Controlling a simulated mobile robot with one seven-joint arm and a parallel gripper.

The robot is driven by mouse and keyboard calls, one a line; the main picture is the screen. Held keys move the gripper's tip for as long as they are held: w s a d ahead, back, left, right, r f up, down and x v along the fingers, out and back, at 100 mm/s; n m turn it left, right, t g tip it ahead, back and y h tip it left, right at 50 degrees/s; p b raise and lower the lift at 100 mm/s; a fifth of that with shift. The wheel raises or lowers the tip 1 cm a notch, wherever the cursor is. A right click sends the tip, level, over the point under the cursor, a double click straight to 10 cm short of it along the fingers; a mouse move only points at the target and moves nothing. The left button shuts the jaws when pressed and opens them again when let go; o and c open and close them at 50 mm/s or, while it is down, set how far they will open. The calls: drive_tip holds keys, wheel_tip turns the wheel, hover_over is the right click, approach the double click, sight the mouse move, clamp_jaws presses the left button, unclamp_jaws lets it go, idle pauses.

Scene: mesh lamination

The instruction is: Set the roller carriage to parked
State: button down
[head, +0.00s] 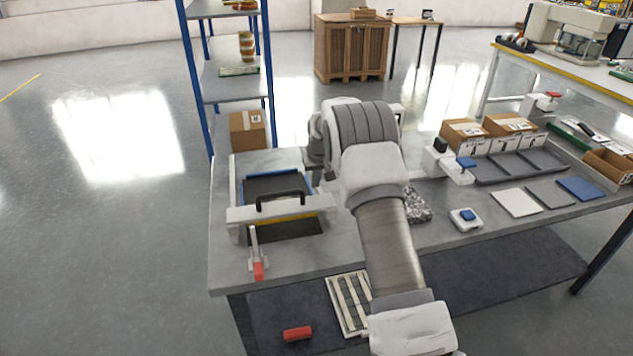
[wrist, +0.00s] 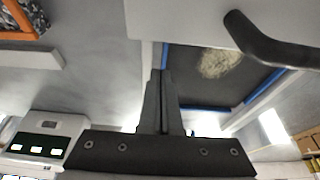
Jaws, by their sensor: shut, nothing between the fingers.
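The roller carriage (head: 240,215) is a white bar with a black arched handle (head: 281,195). It spans the near part of the lamination bed, with a blue-edged dark mesh (head: 270,183) behind it and dark surface in front. In the wrist view the white carriage bar (wrist: 185,12) is at the top, and its black handle (wrist: 262,42) is at upper right. My gripper (wrist: 160,72) is shut and empty, its fingers apart from the handle and left of it in that view. In the head view my arm mostly hides the gripper, right of the bed.
A red-tipped lever (head: 258,268) stands at the bed's near left. Right of my arm are a small white box with a blue button (head: 466,217), flat pads (head: 516,203) and a dark divided tray (head: 515,165). A blue-post shelf (head: 230,85) rises behind the bench.

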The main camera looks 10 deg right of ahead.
drive_tip(key=v, duration=1)
drive_tip(key=shift+p, duration=0.3)
